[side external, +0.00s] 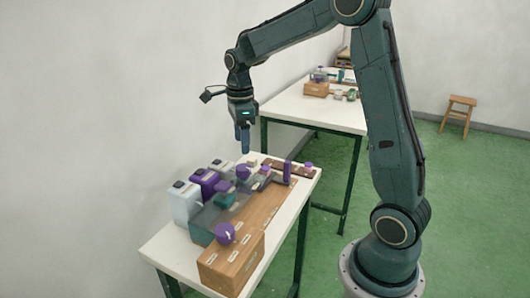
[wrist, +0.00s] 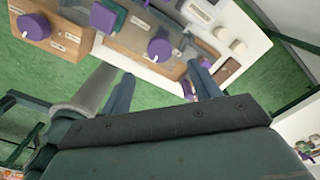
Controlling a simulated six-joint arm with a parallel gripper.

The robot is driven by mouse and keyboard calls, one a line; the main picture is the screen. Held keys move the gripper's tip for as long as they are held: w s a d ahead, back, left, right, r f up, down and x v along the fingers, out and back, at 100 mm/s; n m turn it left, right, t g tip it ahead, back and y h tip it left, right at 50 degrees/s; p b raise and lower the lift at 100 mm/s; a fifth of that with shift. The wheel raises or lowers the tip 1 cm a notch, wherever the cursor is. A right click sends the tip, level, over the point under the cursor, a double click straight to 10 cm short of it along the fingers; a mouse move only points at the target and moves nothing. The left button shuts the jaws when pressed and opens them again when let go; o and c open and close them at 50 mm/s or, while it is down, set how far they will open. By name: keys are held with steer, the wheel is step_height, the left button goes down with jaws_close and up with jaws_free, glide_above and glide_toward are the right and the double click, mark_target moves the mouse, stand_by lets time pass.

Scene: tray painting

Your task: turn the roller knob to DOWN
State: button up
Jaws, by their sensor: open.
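Several purple knobs sit on a wooden and grey station on the white table. One knob (side external: 224,233) is on top of the front wooden box, another knob (side external: 243,171) is farther back, and a third knob (side external: 309,167) is at the far right end. Their labels are too small to read, so I cannot tell which is the roller knob. My gripper (side external: 243,148) is open and empty, pointing down above the far part of the station, touching nothing. In the wrist view, a purple knob (wrist: 160,48) shows ahead of the gap between my gripper's (wrist: 162,72) fingertips.
White and purple canisters (side external: 205,183) stand along the table's left side. A purple upright post (side external: 287,172) rises near the right end. The white table (side external: 168,252) has a bare front-left strip. A second table (side external: 315,108) with small items stands behind, and a wooden stool (side external: 458,112) is at right.

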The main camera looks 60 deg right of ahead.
step_height(320, 180, up, 5)
steer(key=shift+r, duration=0.2)
stand_by(0.5)
steer(key=s+a+r+n+t, duration=0.3)
steer(key=s+a+r+n, duration=0.2)
steer(key=s+a+n, duration=0.5)
steer(key=s+a+f+n+t, duration=0.1)
steer(key=s+n, duration=0.5)
steer(key=n, duration=0.2)
steer(key=s+a+f+n+t, duration=0.1)
steer(key=s+a+f+n, duration=0.1)
steer(key=s+n, duration=0.4)
steer(key=n, duration=0.3)
steer(key=shift+s+t, duration=0.3)
